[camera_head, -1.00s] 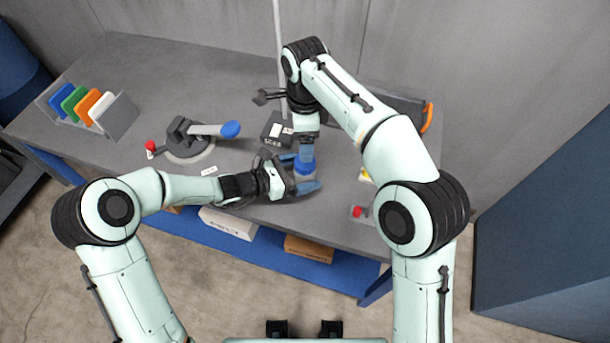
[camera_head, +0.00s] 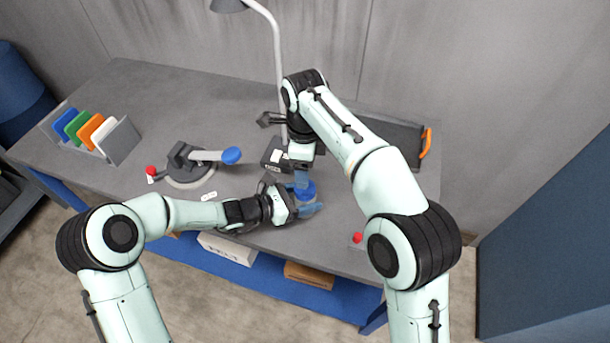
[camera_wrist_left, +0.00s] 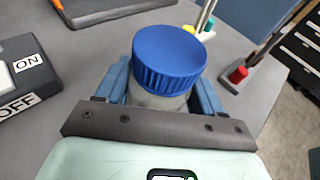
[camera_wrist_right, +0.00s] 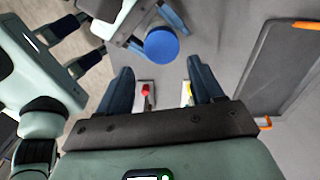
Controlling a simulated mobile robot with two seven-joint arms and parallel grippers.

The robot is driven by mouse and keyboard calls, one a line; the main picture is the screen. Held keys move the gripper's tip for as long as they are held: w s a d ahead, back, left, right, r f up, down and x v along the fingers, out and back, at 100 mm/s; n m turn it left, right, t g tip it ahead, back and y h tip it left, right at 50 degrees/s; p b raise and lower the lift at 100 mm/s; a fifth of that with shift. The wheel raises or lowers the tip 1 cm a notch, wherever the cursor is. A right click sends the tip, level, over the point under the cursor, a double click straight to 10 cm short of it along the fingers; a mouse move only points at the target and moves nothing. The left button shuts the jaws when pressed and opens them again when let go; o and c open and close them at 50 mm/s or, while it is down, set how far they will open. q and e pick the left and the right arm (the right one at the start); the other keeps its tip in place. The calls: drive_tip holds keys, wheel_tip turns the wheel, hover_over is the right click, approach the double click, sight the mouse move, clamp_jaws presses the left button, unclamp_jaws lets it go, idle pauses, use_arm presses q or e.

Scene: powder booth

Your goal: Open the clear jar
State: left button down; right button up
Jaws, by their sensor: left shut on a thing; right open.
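The clear jar (camera_wrist_left: 158,100) has a ribbed blue lid (camera_wrist_left: 168,58) and stands upright on the grey table. My left gripper (camera_head: 302,200) is shut around the jar body, below the lid, one finger on each side. The lid shows in the head view (camera_head: 307,190), partly hidden by my right gripper's finger. My right gripper (camera_wrist_right: 160,65) is open and empty. In the right wrist view the lid (camera_wrist_right: 162,44) appears just past the gap between its fingertips, apparently apart from them. The jar's contents cannot be made out.
A dark switch box (camera_wrist_left: 22,75) marked ON and OFF stands close behind the jar. A lever with a blue knob (camera_head: 231,156) is to the left, a rack of coloured cards (camera_head: 122,141) farther left. A dark tray with an orange handle (camera_head: 427,143) lies right. A lamp pole (camera_head: 276,70) rises behind.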

sight(308, 194)
drive_tip(key=m, duration=0.3)
drive_tip(key=shift+a, duration=0.1)
drive_tip(key=m, duration=0.3)
drive_tip(key=shift+r, duration=0.2)
drive_tip(key=shift+f, duration=3.95)
